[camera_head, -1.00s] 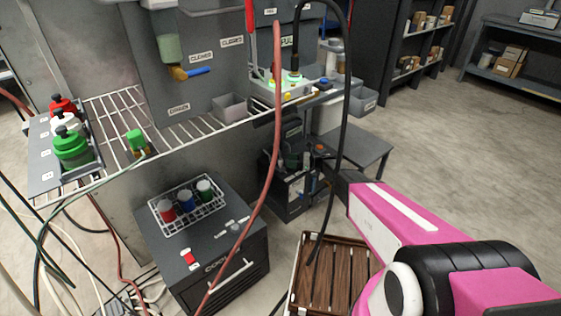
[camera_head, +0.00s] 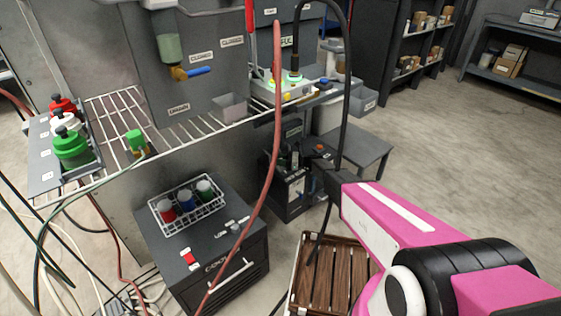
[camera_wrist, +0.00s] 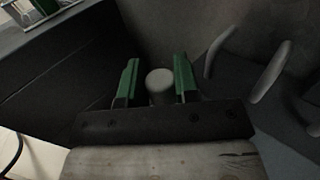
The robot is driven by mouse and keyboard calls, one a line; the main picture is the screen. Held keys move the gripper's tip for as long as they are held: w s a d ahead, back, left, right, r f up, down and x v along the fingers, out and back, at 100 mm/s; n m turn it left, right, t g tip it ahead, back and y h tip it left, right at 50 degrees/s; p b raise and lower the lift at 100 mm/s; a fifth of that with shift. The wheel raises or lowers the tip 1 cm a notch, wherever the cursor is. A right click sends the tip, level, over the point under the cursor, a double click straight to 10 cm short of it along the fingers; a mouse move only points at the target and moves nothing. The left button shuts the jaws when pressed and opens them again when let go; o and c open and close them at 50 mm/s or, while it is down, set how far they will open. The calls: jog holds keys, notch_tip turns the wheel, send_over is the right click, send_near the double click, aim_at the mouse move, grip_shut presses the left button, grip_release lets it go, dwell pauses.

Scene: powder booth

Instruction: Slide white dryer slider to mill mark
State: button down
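A pale, round-topped knob (camera_wrist: 159,80) stands between the green fingertips of my gripper (camera_wrist: 157,85) in the wrist view. It looks like the white slider, but no lettering confirms this. The fingers are apart, one on each side of the knob, with a narrow gap showing at the left finger. Whether the right finger touches it I cannot tell. In the head view my pink arm reaches in from the right toward a small dark machine (camera_head: 297,184) beneath the wire shelf. The fingertips and the knob are not clear there. I cannot make out a mill mark.
A dark cooler (camera_head: 222,249) carries a wire basket (camera_head: 190,208) of coloured cups to the left. A red hose (camera_head: 273,160) and a black hose (camera_head: 345,110) hang in front. A slatted wooden crate (camera_head: 330,265) lies below.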

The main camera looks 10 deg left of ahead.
jog(key=w+d, duration=0.4)
jog(key=w, duration=0.1)
jog(key=shift+w+d, duration=0.2)
jog(key=shift+w, duration=0.1)
jog(key=c, duration=0.9)
grip_release()
jog(key=shift+o, duration=0.2)
jog(key=d, duration=0.3)
jog(key=w+d, duration=0.1)
jog(key=d, duration=0.6)
jog(key=shift+w+d, duration=0.15)
jog(key=shift+d, duration=0.2)
